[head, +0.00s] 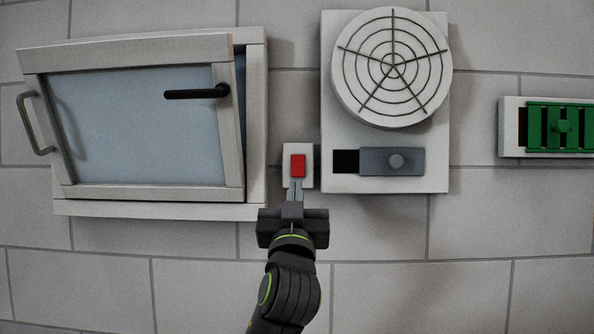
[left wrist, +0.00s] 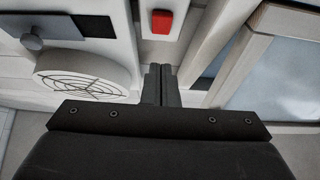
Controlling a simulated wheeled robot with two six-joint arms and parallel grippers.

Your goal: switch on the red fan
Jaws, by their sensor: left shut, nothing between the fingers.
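A red switch (head: 298,165) sits on a small white plate (head: 305,151) on the wall. It also shows in the left wrist view (left wrist: 162,22). The fan (head: 372,85) is a pale round housing with a dark wire grille, on a white panel just right of the switch; no red shows on it. My left gripper (head: 295,183) is shut and empty, its fingertips pointing at the wall just below the red switch. The fingertips (left wrist: 161,71) show apart from the switch in the wrist view; contact is hard to judge in the head view. My right gripper is not in view.
A framed window (head: 140,125) stands slightly ajar at left, with a black handle (head: 197,93). Under the fan, a grey slider with a knob (head: 397,161) sits beside a dark opening (head: 346,161). A green slatted panel (head: 560,128) is at far right. The wall below is bare.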

